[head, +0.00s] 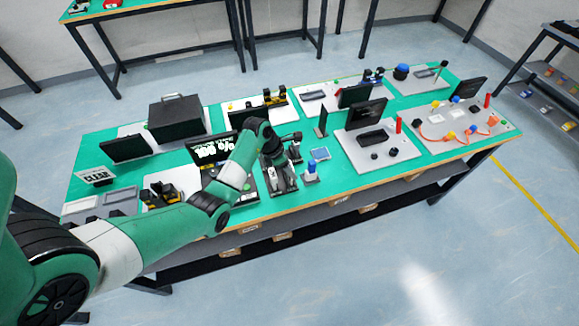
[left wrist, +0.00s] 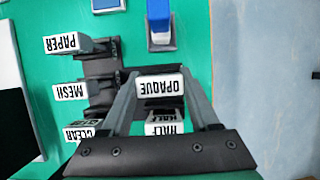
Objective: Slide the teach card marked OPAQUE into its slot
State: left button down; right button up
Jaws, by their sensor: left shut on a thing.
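The teach card marked OPAQUE (left wrist: 160,87) is between the fingers of my left gripper (left wrist: 160,78) in the left wrist view; its label reads upside down. The gripper is shut on it. Cards marked PAPER (left wrist: 65,43), MESH (left wrist: 68,93), CLEAR (left wrist: 80,134) and one that seems to read HALF (left wrist: 166,126) are close by, beside a dark rack (left wrist: 101,68). The held card and fingers hide part of the rack, and I cannot tell whether the card is in a slot. In the head view, my left gripper (head: 288,138) is above the rack area. My right gripper is not in view.
A blue-topped piece (left wrist: 158,20) stands beyond the cards on the green table. A screen (head: 208,153) and a sign reading CLEAR (head: 95,176) are left of the rack. White boards with monitors and small parts fill the right side. The table edge is near the rack.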

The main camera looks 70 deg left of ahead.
pick_arm(q)
jog(key=shift+f+b, duration=0.4)
jog(key=shift+f, duration=0.3)
jog(key=shift+f, duration=0.15)
jog(key=shift+c, duration=0.2)
grip_release()
jog(key=p+v, duration=0.4)
jog(key=v, duration=0.7)
jog(key=shift+r, duration=0.35)
